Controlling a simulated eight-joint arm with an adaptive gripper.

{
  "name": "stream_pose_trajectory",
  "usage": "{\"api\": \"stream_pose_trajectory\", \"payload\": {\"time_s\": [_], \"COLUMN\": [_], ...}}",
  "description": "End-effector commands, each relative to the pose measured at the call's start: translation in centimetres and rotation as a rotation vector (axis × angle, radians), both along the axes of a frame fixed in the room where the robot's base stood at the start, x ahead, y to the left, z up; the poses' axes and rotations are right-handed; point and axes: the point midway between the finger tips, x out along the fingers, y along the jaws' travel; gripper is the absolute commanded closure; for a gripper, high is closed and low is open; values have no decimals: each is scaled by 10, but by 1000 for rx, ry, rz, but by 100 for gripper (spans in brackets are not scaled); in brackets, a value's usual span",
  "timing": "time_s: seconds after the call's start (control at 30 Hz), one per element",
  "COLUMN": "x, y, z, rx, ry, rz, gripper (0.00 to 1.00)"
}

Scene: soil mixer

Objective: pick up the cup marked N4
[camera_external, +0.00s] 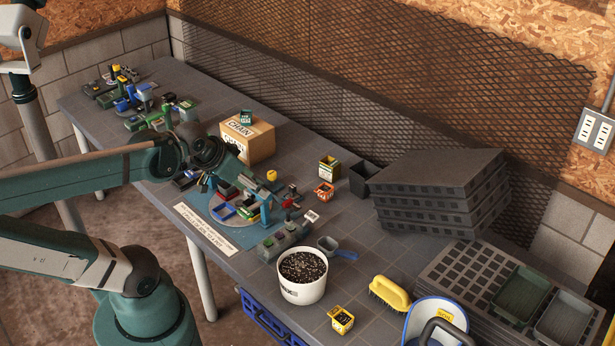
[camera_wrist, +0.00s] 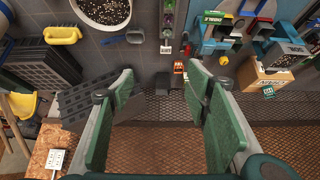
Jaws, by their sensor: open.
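I cannot read an N4 mark on any cup. A small orange cup (camera_external: 323,191) stands on the table right of the mixing station, and it also shows in the wrist view (camera_wrist: 178,67) beyond my fingertips. A yellow-and-black cup (camera_external: 328,166) stands behind it. Another yellow-and-black cup (camera_external: 341,320) stands at the front edge. My gripper (camera_wrist: 160,82) is open, with its two green fingers wide apart and nothing between them. In the external view it is over the mixing station, and its fingertips are hard to make out among the clutter there.
A white bucket of dark soil (camera_external: 303,277) stands at the front, with a blue-handled scoop (camera_external: 328,244) behind it. A yellow brush (camera_external: 390,292), stacked black trays (camera_external: 440,190) and a black pot (camera_external: 360,180) are to the right. A cardboard box (camera_external: 248,137) stands behind the station.

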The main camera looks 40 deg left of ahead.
Motion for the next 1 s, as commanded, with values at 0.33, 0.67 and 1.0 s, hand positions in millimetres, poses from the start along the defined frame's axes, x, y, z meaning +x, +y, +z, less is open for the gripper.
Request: {"api": "stream_pose_trajectory", "payload": {"time_s": [0.33,0.67,1.0], "x": [10,49,98], "y": [7,34,73], "z": [8,30,49], "rx": [8,36,65], "ry": [11,56,114], "rz": [4,16,28], "gripper": [52,52,52]}}
